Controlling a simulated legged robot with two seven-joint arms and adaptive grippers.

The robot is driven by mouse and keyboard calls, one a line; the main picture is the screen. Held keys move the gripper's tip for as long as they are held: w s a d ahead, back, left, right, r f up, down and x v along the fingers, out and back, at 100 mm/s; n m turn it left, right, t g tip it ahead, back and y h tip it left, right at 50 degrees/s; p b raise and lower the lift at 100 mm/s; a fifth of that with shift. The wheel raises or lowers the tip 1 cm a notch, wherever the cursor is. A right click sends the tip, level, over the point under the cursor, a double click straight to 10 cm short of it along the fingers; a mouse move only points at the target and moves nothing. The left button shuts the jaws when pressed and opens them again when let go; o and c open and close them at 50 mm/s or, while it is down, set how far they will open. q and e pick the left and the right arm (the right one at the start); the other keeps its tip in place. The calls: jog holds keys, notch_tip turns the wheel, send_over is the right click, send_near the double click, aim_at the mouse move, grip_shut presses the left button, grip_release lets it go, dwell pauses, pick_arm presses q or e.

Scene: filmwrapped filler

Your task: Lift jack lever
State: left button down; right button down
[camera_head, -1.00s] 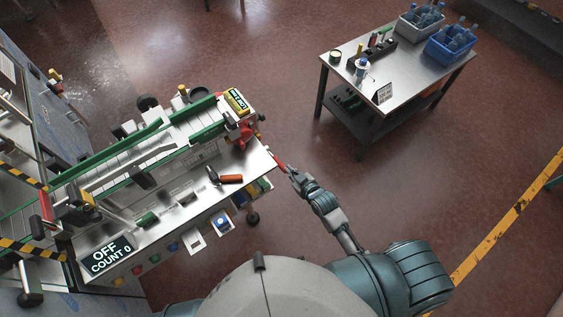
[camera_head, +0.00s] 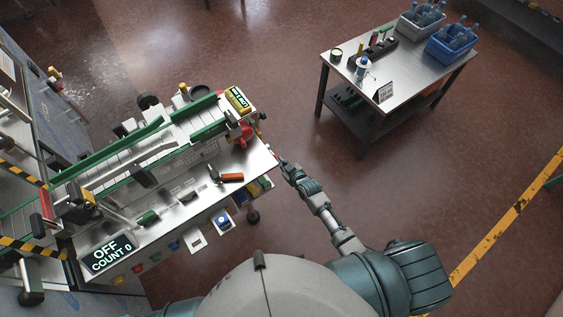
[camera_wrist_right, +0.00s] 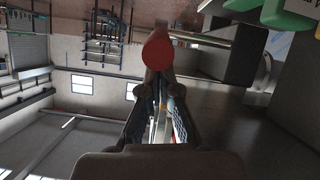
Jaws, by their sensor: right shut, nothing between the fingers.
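The jack lever's red round end (camera_wrist_right: 158,50) shows in the right wrist view, just above and close to my right fingertips, with a metal rod near it. I cannot tell if they touch. In the head view my right gripper (camera_head: 284,164) is at the right end of the conveyor machine, low beside its corner, and mostly hides the red lever. The fingers come together in the right wrist view (camera_wrist_right: 158,88) and the gripper is shut with nothing between them. My left gripper is out of view.
The machine's steel worktop (camera_head: 180,212) holds an orange-handled hammer (camera_head: 228,177) and a display (camera_head: 108,253) reading OFF, COUNT 0. A steel table (camera_head: 400,80) with blue and grey bins stands at the back right. The red-brown floor between them is clear.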

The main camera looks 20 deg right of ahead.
dwell(0.3)
